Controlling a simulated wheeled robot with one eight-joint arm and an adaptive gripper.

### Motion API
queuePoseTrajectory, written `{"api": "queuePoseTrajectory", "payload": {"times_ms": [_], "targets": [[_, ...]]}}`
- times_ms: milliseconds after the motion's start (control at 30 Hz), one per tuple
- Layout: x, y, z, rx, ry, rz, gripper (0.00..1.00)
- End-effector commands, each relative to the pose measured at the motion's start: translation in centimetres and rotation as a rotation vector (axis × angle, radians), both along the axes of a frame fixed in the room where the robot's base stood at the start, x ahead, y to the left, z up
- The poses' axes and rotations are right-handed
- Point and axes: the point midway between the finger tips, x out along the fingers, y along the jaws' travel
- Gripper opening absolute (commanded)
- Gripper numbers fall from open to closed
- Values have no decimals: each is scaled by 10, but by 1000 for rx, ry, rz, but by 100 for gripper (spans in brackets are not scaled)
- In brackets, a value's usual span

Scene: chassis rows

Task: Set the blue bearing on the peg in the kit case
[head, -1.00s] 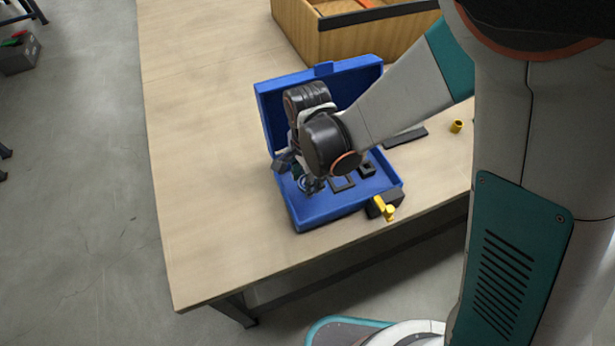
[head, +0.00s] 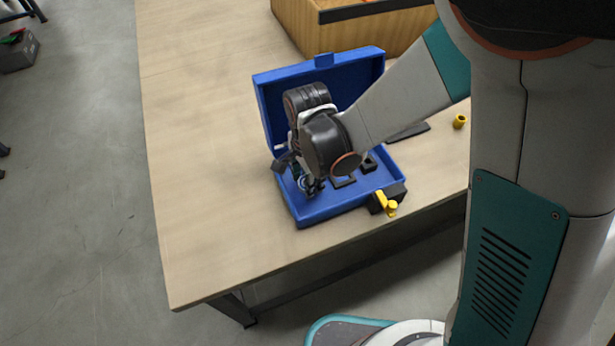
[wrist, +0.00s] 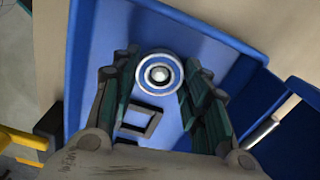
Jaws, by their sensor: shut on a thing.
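The blue bearing (wrist: 143,66), a ring with a blue band and metal rims, sits between my gripper's fingertips (wrist: 158,78) in the wrist view. My gripper is shut on it, low over the floor of the open blue kit case (head: 320,212). In the head view my gripper (head: 308,186) is at the left part of the case and mostly covers the bearing. A bright round spot shows in the bearing's hole; I cannot tell whether it is the peg's tip. The rest of the peg is hidden.
A dark square frame (wrist: 140,122) lies in the case beside the bearing. The case lid (head: 268,108) stands open behind. A black and yellow clamp (head: 386,201) is at the front right edge. A yellow cup (head: 460,121) and a wooden box (head: 296,22) stand beyond. The table's left is clear.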

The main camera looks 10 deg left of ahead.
Motion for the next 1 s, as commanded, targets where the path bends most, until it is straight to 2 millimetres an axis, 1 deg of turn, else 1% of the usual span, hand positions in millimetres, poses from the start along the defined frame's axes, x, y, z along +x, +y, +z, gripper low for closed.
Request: {"api": "queuePoseTrajectory", "payload": {"times_ms": [467,500,567,600,900,1000], "targets": [[0,0,-14,0,0,0,16],[0,0,-13,0,0,0,49],[0,0,-13,0,0,0,62],[0,0,-13,0,0,0,65],[0,0,-12,0,0,0,65],[0,0,-8,0,0,0,65]]}}
